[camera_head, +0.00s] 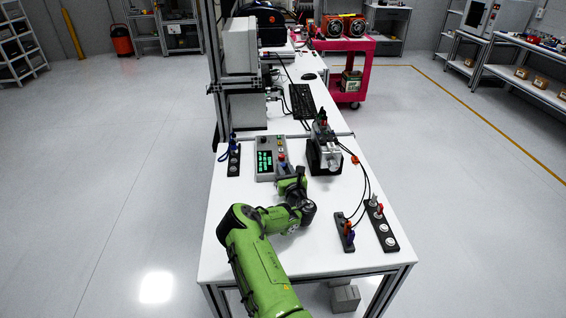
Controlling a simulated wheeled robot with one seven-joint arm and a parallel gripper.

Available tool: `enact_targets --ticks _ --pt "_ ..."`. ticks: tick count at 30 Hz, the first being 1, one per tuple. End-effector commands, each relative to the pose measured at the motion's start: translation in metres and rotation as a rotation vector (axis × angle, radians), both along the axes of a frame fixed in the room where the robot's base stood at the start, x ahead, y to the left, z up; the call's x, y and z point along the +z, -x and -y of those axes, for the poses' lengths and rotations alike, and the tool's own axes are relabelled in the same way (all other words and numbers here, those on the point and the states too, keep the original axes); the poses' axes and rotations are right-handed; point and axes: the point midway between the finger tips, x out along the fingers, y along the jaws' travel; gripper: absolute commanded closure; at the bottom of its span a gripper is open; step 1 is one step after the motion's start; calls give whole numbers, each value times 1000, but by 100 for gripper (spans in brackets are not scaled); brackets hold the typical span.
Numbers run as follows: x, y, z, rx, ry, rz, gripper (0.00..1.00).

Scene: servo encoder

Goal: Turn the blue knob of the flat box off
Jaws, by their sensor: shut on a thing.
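The flat box (264,145) is grey, with dark panels and green markings, and lies on the white table (245,225). A red knob (281,157) shows at its right side. Just below it, a small bluish bit that looks like the blue knob (283,167) shows at the box's lower right corner, mostly hidden by my gripper. My gripper (285,174) is at that corner, coming from the front, and is shut on what appears to be this knob. Its fingertips and the knob's angle are too small and covered to make out.
A dark device with a metal top (324,158) stands right of the box, with black cables running right. Dark strips with connectors (382,228) lie at the table's right front. Another strip (234,162) lies left of the box. A keyboard (302,102) is behind.

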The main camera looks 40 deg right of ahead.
Motion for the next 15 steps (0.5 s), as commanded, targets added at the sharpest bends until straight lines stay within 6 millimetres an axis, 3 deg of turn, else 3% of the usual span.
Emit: enact_targets --ticks 15 --pt "-2 3 9 346 2 3 100"
